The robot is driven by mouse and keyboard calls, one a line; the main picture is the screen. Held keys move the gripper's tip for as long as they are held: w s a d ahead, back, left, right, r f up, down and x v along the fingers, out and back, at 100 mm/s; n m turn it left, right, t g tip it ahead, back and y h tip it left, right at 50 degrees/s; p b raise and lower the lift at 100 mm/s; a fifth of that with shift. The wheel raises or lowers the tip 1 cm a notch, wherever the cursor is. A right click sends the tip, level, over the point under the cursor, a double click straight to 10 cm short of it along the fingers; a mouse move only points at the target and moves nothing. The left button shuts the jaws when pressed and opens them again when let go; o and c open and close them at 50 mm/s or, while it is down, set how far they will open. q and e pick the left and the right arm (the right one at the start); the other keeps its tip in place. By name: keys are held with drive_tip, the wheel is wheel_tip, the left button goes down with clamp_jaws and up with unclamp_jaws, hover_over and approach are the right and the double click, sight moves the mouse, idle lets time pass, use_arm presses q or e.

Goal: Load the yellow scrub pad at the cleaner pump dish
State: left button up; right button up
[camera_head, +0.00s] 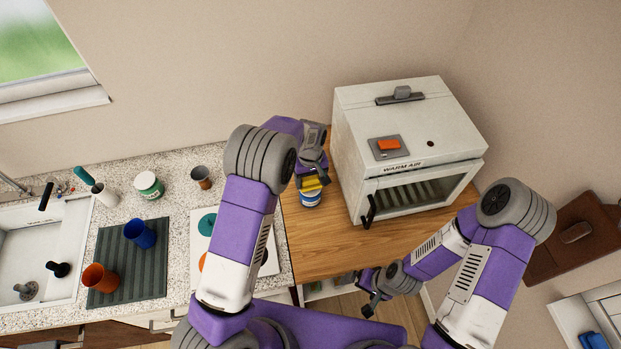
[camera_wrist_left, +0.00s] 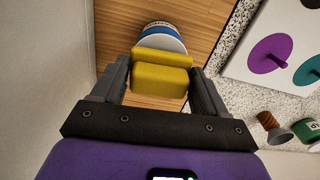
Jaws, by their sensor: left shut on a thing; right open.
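The yellow scrub pad (camera_head: 312,184) is between the fingers of my left gripper (camera_head: 311,180), which is shut on it. In the left wrist view the pad (camera_wrist_left: 161,80) shows as a yellow block with a ridge, between the two dark fingers of the gripper (camera_wrist_left: 160,88). A round white-and-blue container (camera_head: 310,199), seemingly the cleaner pump dish, stands on the wooden top just below the pad. In the left wrist view the container (camera_wrist_left: 162,37) is partly hidden behind the pad; I cannot tell whether they touch. My right gripper (camera_head: 371,290) is open and empty, near the wooden top's front edge.
A white warm air cabinet (camera_head: 405,120) stands close to the right of my left gripper. On the speckled counter to the left are a white board (camera_head: 270,268), a ribbed mat (camera_head: 155,275) with blue and orange cups, a green-labelled jar (camera_head: 148,185) and a sink (camera_head: 20,250).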

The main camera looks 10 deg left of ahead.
sight(310, 179)
use_arm(q)
drive_tip(key=shift+f+b, duration=0.8)
drive_tip(key=shift+f, duration=0.25)
idle(0.8)
drive_tip(key=shift+r, duration=0.1)
idle(0.4)
drive_tip(key=shift+r+p, duration=2.25)
drive_tip(key=shift+r, duration=1.25)
drive_tip(key=shift+f, duration=0.1)
